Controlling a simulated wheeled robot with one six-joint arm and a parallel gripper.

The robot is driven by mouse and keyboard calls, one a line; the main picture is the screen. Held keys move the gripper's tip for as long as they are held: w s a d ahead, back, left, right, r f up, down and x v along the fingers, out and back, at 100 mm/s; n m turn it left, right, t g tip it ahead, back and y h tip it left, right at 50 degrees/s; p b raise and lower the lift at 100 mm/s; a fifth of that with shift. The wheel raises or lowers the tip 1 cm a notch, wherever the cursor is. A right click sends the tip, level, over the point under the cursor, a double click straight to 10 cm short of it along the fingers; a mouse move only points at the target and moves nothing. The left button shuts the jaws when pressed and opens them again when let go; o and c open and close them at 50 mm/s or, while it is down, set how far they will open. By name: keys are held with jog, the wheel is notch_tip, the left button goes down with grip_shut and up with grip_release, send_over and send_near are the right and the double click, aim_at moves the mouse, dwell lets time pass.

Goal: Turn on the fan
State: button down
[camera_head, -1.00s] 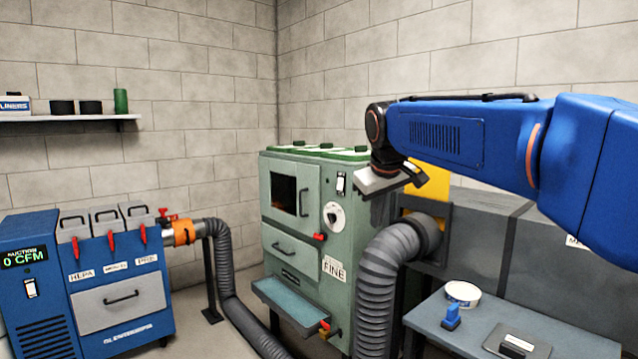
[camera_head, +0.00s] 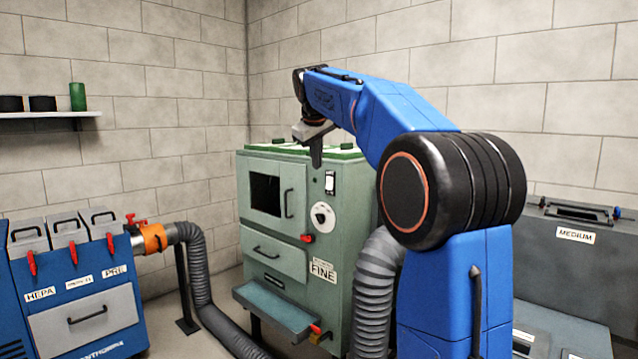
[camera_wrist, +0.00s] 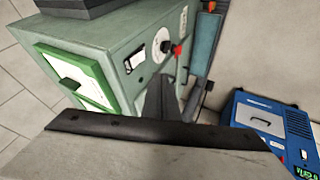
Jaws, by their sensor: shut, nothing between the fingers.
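No thing labelled as a fan shows. A green cabinet (camera_head: 272,225) labelled FINE has a black-and-white rocker switch (camera_head: 330,183) and a white dial (camera_head: 322,215) on its front; in the wrist view the switch (camera_wrist: 135,60) lies left of my fingers. A blue suction unit (camera_head: 75,300) stands at the left, its display and switch out of the head view; in the wrist view its lit display (camera_wrist: 305,172) is at the lower right. My gripper (camera_head: 316,158) is shut and empty, near the cabinet's top front edge; contact cannot be told.
A grey hose (camera_head: 200,275) runs from the blue unit along the floor; another (camera_head: 373,290) stands right of the cabinet. A pull-out tray (camera_head: 275,308) juts from the cabinet's front. A grey MEDIUM box (camera_head: 575,260) is at the right. Floor between the units is partly free.

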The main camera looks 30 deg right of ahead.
aim_at(327, 181)
dwell(0.3)
jog(key=shift+w+d+f, duration=1.05)
jog(key=shift+d+f, duration=0.05)
jog(key=shift+f, duration=0.35)
jog(key=shift+w+d+f, duration=1)
jog(key=shift+d+f, duration=0.15)
jog(key=shift+f, duration=0.3)
jog(key=shift+w+d+f, duration=1.05)
jog(key=shift+d+f, duration=0.05)
jog(key=shift+f, duration=0.35)
jog(key=shift+w+d+f, duration=0.1)
jog(key=shift+d, duration=0.15)
